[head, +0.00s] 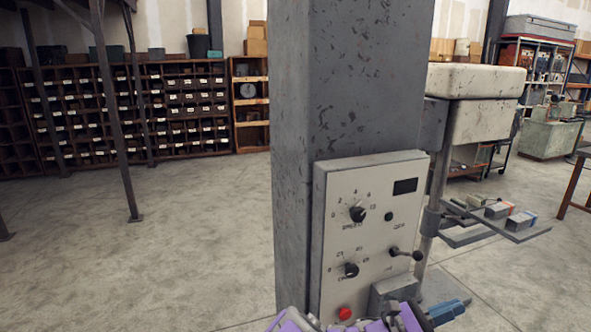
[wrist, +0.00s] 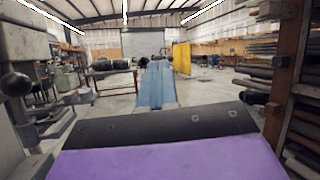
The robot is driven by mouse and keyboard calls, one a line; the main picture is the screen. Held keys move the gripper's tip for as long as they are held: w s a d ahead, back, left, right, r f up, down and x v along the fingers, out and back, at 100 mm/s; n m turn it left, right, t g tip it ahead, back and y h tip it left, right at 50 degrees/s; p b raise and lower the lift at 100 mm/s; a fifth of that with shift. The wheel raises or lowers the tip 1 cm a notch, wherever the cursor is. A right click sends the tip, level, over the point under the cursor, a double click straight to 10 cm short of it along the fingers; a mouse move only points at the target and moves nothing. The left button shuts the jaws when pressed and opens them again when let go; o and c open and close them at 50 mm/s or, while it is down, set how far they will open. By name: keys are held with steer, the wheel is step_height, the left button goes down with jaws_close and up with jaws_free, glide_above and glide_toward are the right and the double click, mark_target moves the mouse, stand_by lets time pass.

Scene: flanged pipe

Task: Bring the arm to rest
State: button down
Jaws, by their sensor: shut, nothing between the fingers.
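My gripper (wrist: 158,68) shows in the wrist view as blue fingers beyond a black band and a purple body. The fingers lie together, shut and empty, pointing ahead into the open room. In the head view, part of my purple arm and the blue gripper (head: 446,312) show at the bottom edge, in front of the foot of the grey machine column. The rest of the arm is cut off by the frame. No flanged pipe can be made out on its own.
A grey column (head: 345,80) with a control panel (head: 368,230) stands close ahead. A drill press table (head: 490,230) is to its right. In the wrist view, a pipe rack (wrist: 285,90) is close at right and a machine with a black knob (wrist: 17,84) at left. Floor (head: 150,260) is clear at left.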

steer(key=s+d+r+m+g+y, duration=0.1)
steer(key=s+m+g+y, duration=0.5)
steer(key=s, duration=0.5)
steer(key=s+d+m+g+y, duration=0.2)
steer(key=s+m+g+y, duration=0.15)
steer(key=s+m, duration=0.6)
steer(key=s+a+f+m+t+y, duration=0.1)
steer(key=s+a+t+y, duration=0.1)
steer(key=a, duration=0.5)
steer(key=s+a+f+m+t+y, duration=0.2)
steer(key=s+a+y, duration=0.3)
steer(key=a+y, duration=0.2)
steer(key=s+a+f+m+t+y, duration=0.1)
steer(key=s+a+t+y, duration=0.1)
steer(key=a, duration=0.6)
steer(key=shift+s+f+m+y, duration=0.35)
steer(key=shift+s+y, duration=0.5)
steer(key=shift+y, duration=0.3)
steer(key=shift+a, duration=0.1)
